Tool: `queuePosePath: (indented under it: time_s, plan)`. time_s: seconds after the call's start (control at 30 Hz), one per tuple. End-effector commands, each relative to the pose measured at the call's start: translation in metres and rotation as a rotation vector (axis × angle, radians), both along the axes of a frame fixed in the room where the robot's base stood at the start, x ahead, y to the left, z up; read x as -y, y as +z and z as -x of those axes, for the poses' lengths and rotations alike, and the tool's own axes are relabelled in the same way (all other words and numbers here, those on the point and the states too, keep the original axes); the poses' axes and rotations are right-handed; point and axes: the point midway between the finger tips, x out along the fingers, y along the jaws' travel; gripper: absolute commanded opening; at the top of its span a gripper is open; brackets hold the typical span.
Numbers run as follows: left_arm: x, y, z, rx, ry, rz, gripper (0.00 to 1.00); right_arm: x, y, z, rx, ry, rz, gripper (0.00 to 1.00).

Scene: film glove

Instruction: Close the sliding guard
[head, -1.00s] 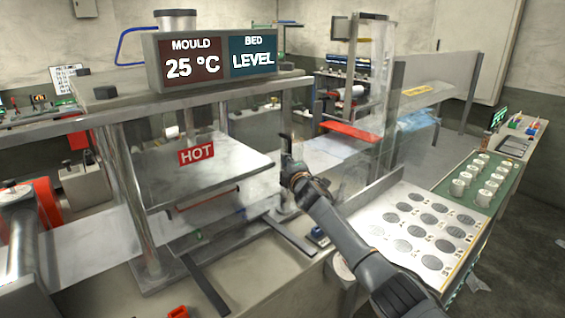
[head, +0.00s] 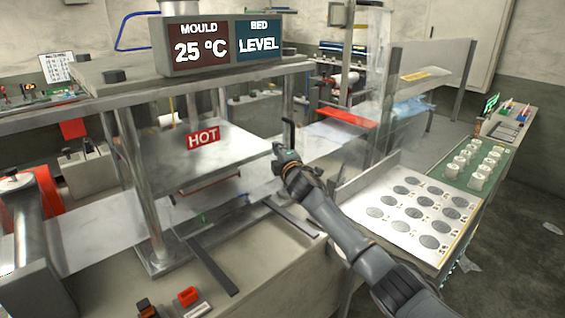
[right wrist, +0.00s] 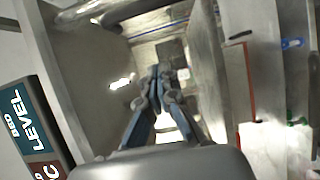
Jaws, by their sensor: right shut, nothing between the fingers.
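The sliding guard looks like the clear panel (head: 352,158) at the right side of the press, with a metal post at its right edge. Being see-through, its exact edges are hard to tell. My right gripper (head: 288,132) is upright beside the front right corner of the press plate marked HOT (head: 225,150), left of the clear panel. In the right wrist view my right gripper (right wrist: 162,72) has its fingertips together, with nothing seen between them. I cannot tell whether it touches the guard. My left gripper is not in view.
The display box (head: 218,45) tops the press frame. A green mat with white cups (head: 490,160) is farther right. A red block (head: 187,296) sits at the front edge.

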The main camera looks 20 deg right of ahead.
Motion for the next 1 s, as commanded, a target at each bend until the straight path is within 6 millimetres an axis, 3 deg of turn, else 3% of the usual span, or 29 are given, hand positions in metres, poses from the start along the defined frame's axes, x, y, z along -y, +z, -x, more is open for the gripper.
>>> queuePosePath:
  time_s: [0.1,0.37,0.6,0.83,0.93,1.0]
  plan:
    - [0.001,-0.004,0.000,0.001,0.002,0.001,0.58,0.000,-0.002,0.016,0.000,-0.001,0.004,0.00]
    - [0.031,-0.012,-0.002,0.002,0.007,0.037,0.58,-0.007,-0.003,0.053,-0.001,0.002,0.003,0.00]
    - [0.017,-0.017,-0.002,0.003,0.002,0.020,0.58,-0.010,-0.002,0.075,-0.001,0.001,0.002,0.00]
    - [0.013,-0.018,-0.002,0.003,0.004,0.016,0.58,-0.011,-0.003,0.079,-0.005,0.001,-0.003,0.00]
    - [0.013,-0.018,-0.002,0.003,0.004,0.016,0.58,-0.019,-0.021,0.087,-0.034,0.002,-0.045,0.00]
    - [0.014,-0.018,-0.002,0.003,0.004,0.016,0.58,-0.030,-0.047,0.100,-0.080,-0.003,-0.112,0.00]
